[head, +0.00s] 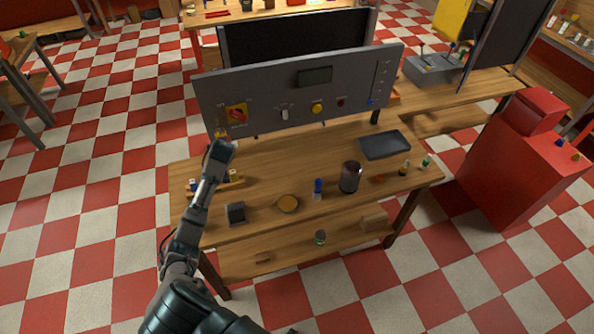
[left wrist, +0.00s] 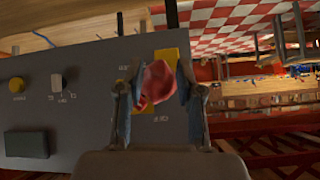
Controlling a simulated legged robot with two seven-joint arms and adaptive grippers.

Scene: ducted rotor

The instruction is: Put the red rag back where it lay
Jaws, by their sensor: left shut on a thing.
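My left gripper (head: 219,148) is raised over the left end of the wooden workbench (head: 270,170), just in front of the grey control panel (head: 290,90). In the left wrist view its two fingers (left wrist: 156,92) are closed on a crumpled pinkish-red cloth, the red rag (left wrist: 159,80). The rag is held up in front of the panel's yellow plate (head: 237,114) with its red rotary switch, which it partly covers in the wrist view. In the head view I cannot make out the rag behind the gripper. My right gripper is not in view.
On the bench are a dark tray (head: 384,145), a dark jar (head: 350,177), a blue-capped bottle (head: 318,189), a round tan dish (head: 288,203), and a small dark device (head: 236,213). A red cabinet (head: 520,160) stands at the right. The bench middle is mostly clear.

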